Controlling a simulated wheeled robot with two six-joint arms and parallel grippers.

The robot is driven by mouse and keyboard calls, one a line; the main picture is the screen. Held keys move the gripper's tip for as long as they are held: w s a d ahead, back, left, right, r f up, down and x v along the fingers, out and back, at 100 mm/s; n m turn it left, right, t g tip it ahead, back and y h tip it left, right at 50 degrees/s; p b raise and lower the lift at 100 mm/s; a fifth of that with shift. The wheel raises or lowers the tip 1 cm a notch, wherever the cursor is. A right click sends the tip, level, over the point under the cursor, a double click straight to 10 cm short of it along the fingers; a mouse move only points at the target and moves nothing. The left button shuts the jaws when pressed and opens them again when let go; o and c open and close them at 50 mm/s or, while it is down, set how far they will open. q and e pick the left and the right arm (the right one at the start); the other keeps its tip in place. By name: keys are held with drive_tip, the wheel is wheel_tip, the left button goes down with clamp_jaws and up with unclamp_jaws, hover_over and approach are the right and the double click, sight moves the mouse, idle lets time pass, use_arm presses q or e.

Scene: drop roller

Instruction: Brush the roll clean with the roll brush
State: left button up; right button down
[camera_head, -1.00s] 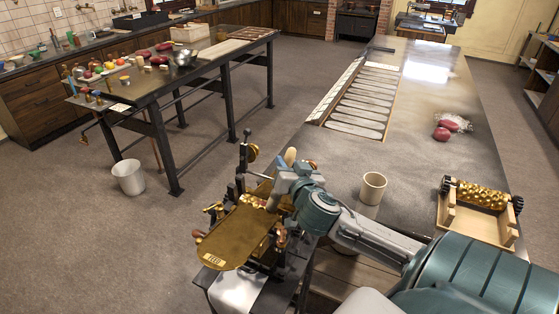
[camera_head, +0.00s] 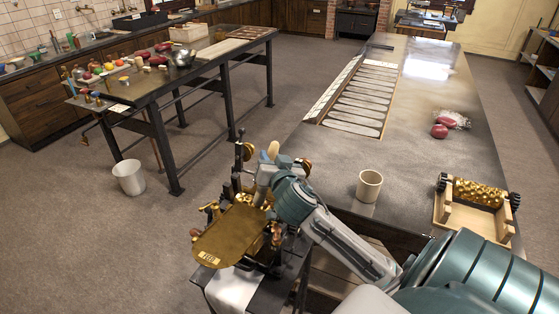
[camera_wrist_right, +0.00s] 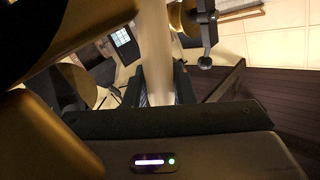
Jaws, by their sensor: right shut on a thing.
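The brass drop-roller machine (camera_head: 228,238) stands on a small dark stand in the lower middle of the head view, with its flat brass plate toward me. My right gripper (camera_head: 266,178) is over the machine's far side. It is shut on the roll brush, whose pale handle end (camera_head: 273,148) sticks up above the gripper. In the right wrist view the pale handle (camera_wrist_right: 156,45) runs upright between the dark fingers. The brush's bristles are hidden. My gripper and arm hide most of the roll in the machine, so I cannot tell whether the brush touches it. My left gripper is out of view.
A wooden cradle (camera_head: 462,222) holding a knobbly brass roller (camera_head: 480,193) stands on the long dark table (camera_head: 400,160). A cream cup (camera_head: 369,186) is near its edge. Red items (camera_head: 440,131) lie farther back.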

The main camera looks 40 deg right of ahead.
drive_tip(key=shift+w+a, duration=0.4)
drive_tip(key=shift+w, duration=0.45)
drive_tip(key=shift+w+a, duration=0.4)
drive_tip(key=shift+w, duration=0.45)
drive_tip(key=shift+s+d+r, duration=0.1)
drive_tip(key=shift+s+d, duration=0.25)
drive_tip(key=shift+s, duration=0.4)
drive_tip(key=shift+s+d, duration=0.35)
drive_tip(key=shift+s, duration=0.35)
drive_tip(key=shift+s+d, duration=0.2)
drive_tip(key=shift+s, duration=0.4)
drive_tip(key=shift+s+d+p, duration=0.15)
drive_tip(key=shift+s+d, duration=0.05)
drive_tip(key=shift+s, duration=0.25)
drive_tip(key=shift+s+d+p, duration=0.15)
drive_tip(key=shift+s+d, duration=0.05)
drive_tip(key=shift+s, duration=0.55)
drive_tip(key=shift+s+f+p, duration=0.25)
drive_tip(key=shift+s+p, duration=0.05)
drive_tip(key=shift+p, duration=0.2)
drive_tip(key=shift+w, duration=0.1)
